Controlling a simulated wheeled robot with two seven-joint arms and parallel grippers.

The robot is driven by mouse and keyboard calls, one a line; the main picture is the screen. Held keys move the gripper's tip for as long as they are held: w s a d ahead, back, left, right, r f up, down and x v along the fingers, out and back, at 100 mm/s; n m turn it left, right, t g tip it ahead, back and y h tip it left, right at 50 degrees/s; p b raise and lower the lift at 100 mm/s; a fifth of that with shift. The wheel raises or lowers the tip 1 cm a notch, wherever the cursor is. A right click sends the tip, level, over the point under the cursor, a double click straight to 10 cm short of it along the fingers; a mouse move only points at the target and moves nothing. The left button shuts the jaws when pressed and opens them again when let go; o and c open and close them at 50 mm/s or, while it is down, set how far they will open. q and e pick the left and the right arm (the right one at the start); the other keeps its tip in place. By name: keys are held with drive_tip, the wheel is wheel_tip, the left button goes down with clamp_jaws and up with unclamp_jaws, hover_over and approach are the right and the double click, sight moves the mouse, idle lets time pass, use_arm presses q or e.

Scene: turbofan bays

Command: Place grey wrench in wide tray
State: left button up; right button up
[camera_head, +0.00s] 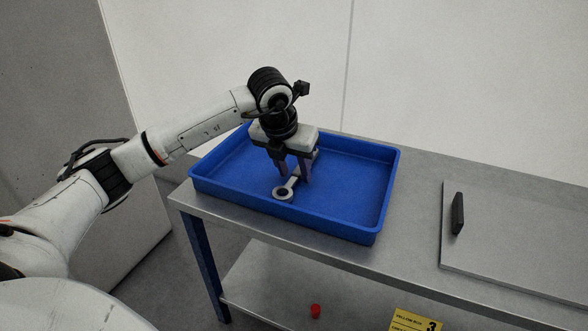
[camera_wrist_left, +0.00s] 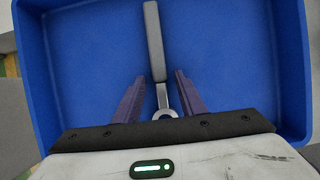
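The grey wrench (camera_head: 283,193) lies in the blue wide tray (camera_head: 225,192), with its ring end toward the tray's near side. In the left wrist view the wrench (camera_wrist_left: 154,42) shows its pale grey handle pointing away and its ring end close to the gripper body. My left gripper (camera_head: 293,178) reaches down into the tray above the wrench. In the left wrist view its two dark fingers (camera_wrist_left: 160,77) stand apart on either side of the wrench, with blue floor showing between each finger and the wrench. The gripper is open. My right gripper is not in view.
The tray sits on a grey metal bench (camera_head: 415,215) with a lower shelf. A grey panel with a black handle (camera_head: 458,213) is on the right. A small red object (camera_head: 315,310) and a yellow label (camera_head: 414,321) show below. The tray's right half is empty.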

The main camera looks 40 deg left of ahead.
use_arm(q)
drive_tip(key=shift+r, duration=0.35)
drive_tip(key=p+v, duration=0.3)
drive_tip(key=v, duration=0.8)
drive_tip(key=shift+r, duration=0.2)
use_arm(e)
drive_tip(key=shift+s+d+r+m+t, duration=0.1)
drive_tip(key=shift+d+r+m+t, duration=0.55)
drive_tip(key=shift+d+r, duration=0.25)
use_arm(q)
drive_tip(key=shift+s, duration=0.15)
